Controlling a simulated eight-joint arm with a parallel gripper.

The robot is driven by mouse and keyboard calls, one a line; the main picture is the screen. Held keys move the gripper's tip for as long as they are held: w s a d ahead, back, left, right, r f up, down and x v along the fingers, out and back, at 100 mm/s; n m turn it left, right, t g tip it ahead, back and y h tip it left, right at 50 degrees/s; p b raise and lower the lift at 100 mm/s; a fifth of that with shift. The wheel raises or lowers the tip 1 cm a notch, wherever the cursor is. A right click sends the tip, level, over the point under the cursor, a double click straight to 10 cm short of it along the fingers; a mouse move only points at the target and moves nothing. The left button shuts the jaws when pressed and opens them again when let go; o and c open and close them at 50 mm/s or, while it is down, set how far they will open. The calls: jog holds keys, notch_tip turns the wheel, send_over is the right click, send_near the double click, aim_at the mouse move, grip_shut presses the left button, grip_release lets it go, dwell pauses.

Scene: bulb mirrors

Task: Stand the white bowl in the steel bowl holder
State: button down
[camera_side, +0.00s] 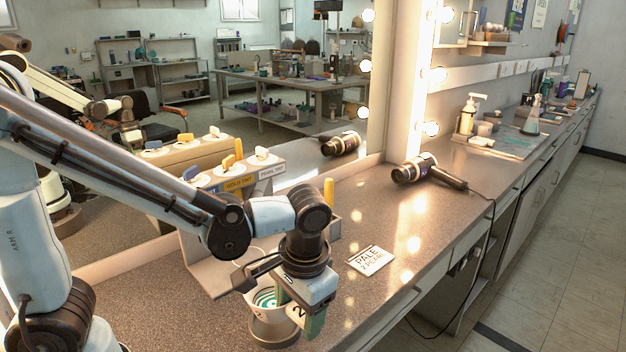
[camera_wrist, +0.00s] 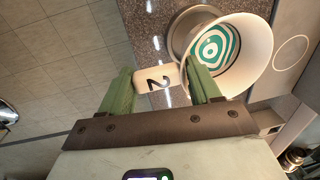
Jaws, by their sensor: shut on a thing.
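The white bowl (camera_side: 251,298) has teal and white rings inside. In the wrist view the white bowl (camera_wrist: 254,62) shows its open mouth beside the right finger. A white tab marked "2" (camera_wrist: 157,77) sits at the bowl's side, between my green fingers. My gripper (camera_side: 305,318) is shut on this tab; it also shows in the wrist view (camera_wrist: 158,88). The steel bowl holder (camera_side: 272,334) is directly below the bowl in the side view. In the wrist view the round steel holder (camera_wrist: 182,28) shows partly behind the bowl. I cannot tell whether the bowl is seated or just above it.
A rack with tinted pots and coloured handles (camera_side: 232,185) stands behind my gripper, against the mirror. A card reading "PALE" (camera_side: 371,261) lies to the right. A hair dryer (camera_side: 428,172) lies farther back. The counter's front edge is close by; the counter around the card is clear.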

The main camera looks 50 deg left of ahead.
jog(key=shift+f, duration=2.05)
jog(key=shift+c, duration=1.1)
grip_release()
jog(key=r, duration=0.4)
jog(key=d+r, duration=0.1)
jog(key=r, duration=0.6)
jog(key=shift+d+r, duration=0.15)
jog(key=shift+r, duration=0.25)
jog(key=shift+a, duration=0.3)
jog(key=a+f+t+h, duration=0.1)
jog(key=a+t, duration=0.6)
jog(key=a, duration=0.3)
jog(key=shift+a, duration=0.15)
